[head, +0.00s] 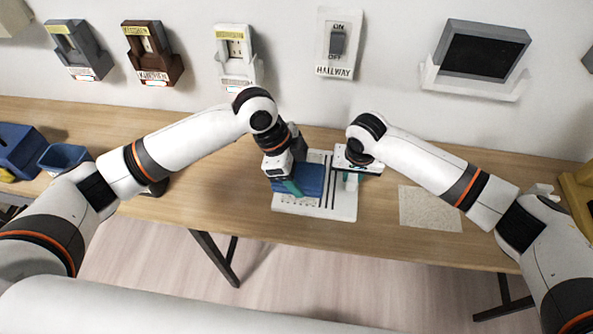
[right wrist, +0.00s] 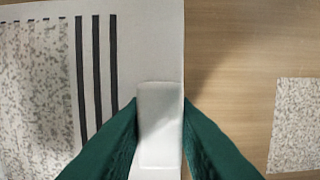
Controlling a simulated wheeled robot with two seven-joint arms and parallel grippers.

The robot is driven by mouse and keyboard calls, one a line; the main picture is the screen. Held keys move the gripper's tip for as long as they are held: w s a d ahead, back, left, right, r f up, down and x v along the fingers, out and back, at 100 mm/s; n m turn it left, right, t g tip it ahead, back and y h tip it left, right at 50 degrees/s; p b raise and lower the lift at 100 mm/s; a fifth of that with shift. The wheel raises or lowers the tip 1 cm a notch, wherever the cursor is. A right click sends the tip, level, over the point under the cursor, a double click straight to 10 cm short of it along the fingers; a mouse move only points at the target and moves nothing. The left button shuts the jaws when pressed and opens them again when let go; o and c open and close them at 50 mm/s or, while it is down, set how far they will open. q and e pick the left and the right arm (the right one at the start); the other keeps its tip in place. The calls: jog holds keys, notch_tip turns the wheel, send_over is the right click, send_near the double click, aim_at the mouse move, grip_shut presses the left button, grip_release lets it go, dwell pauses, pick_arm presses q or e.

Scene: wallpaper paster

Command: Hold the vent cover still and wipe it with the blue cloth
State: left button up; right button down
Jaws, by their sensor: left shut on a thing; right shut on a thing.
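The white vent cover (head: 343,208) with dark slots lies flat on the wooden table. The blue cloth (head: 312,177) is on its left part. My left gripper (head: 292,187) is shut on the cloth, over the vent cover. My right gripper (head: 350,181) is shut on a raised white tab at the vent cover's right edge. In the right wrist view the green fingers (right wrist: 160,120) stand on both sides of that tab (right wrist: 160,125). There the vent cover (right wrist: 150,40) shows black slots and a grey speckled patch at left. The cloth is not visible there.
A speckled beige sheet (head: 430,208) lies on the table right of the vent cover. A blue bin (head: 62,157) and a blue box (head: 18,150) stand at the far left. A yellow object (head: 578,190) is at the right edge. Outlets and a switch (head: 338,42) are on the wall behind.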

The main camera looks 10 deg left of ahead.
pick_arm(q)
send_over(302, 202)
jog(key=a, duration=0.1)
jog(key=shift+s+f, duration=0.1)
jog(key=shift+f, duration=3.15)
pick_arm(e)
jog(key=shift+s+f, duration=0.2)
pick_arm(q)
notch_tip(302, 202, up, 5)
jog(key=shift+r, duration=0.1)
notch_tip(302, 202, down, 7)
jog(key=shift+s+f, duration=0.1)
jog(key=shift+f, duration=0.1)
jog(key=w, duration=1.5)
jog(key=shift+w+f, duration=0.25)
jog(key=shift+f, duration=0.05)
jog(key=shift+c, duration=0.5)
jog(key=s, duration=1.5)
jog(key=shift+s, duration=0.1)
pick_arm(e)
jog(key=shift+w+r, duration=0.1)
pick_arm(q)
notch_tip(302, 202, up, 8)
jog(key=shift+s+r, duration=0.1)
jog(key=shift+r, duration=0.1)
jog(key=o, duration=0.5)
jog(key=c, duration=0.4)
